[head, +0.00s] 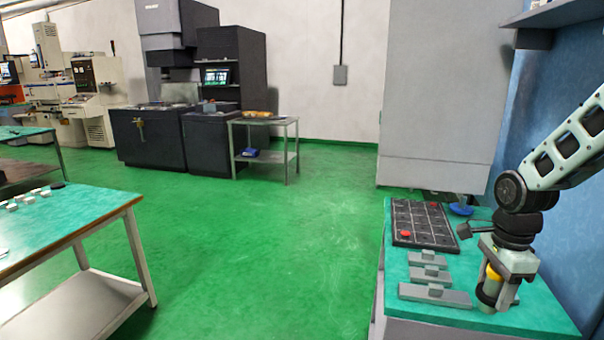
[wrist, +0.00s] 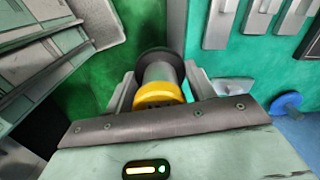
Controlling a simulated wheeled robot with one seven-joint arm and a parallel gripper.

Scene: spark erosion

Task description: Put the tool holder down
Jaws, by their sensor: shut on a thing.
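The tool holder (head: 492,275), a grey cylinder with a yellow band and a dark lower end, is at the right in the head view. It also shows at the centre of the wrist view (wrist: 160,78), between both fingers. My gripper (head: 496,292) is shut on it. The holder is roughly upright, low at the turquoise bench top (head: 540,318). I cannot tell whether its lower end touches the bench. In the wrist view its dark end overlaps the border between bench and green floor.
Several grey blocks (head: 435,295) lie on the bench left of the holder. Behind them is a black gridded tray (head: 425,226) with red pieces. A blue round item (head: 461,209) lies at the back. A blue wall (head: 560,190) borders the bench. Bare bench shows at the front right.

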